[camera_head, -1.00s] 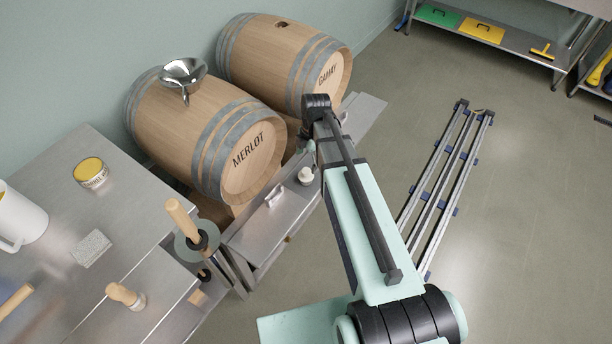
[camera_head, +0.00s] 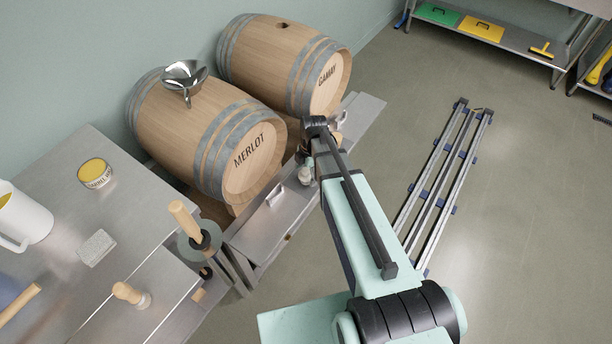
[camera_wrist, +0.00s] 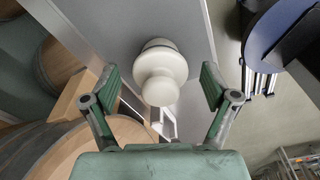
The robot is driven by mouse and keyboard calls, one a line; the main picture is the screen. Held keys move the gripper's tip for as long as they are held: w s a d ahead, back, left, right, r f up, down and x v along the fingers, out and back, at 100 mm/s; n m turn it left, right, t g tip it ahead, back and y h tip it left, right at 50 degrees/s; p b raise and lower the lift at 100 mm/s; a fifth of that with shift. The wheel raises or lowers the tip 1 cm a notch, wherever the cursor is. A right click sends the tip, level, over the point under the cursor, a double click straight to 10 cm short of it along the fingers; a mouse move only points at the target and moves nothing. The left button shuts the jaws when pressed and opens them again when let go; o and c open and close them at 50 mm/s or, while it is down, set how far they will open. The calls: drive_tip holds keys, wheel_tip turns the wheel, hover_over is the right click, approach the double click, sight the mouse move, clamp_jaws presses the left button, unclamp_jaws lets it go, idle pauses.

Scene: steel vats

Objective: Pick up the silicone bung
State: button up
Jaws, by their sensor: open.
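The pale silicone bung (camera_wrist: 158,65), a cream-white rounded plug with a knob, sits on a grey steel surface in the wrist view. In the head view, a small pale shape (camera_head: 305,176) on the narrow steel bench in front of the barrels appears to be the same bung. My gripper (camera_wrist: 160,80) is open, with one green finger on each side of the bung and a gap on both sides. I cannot tell the height between fingertips and bung. In the head view my gripper is small and partly hidden by my arm.
The narrow steel bench (camera_head: 268,222) runs before the Merlot barrel (camera_head: 250,165) and Gamay barrel (camera_head: 325,85). A funnel (camera_head: 185,76) stands on the Merlot barrel. A table at left holds a yellow-topped tin (camera_head: 94,173) and white jug (camera_head: 22,217).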

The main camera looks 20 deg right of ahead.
drive_tip(key=c, duration=1.2)
drive_tip(key=shift+r, duration=0.1)
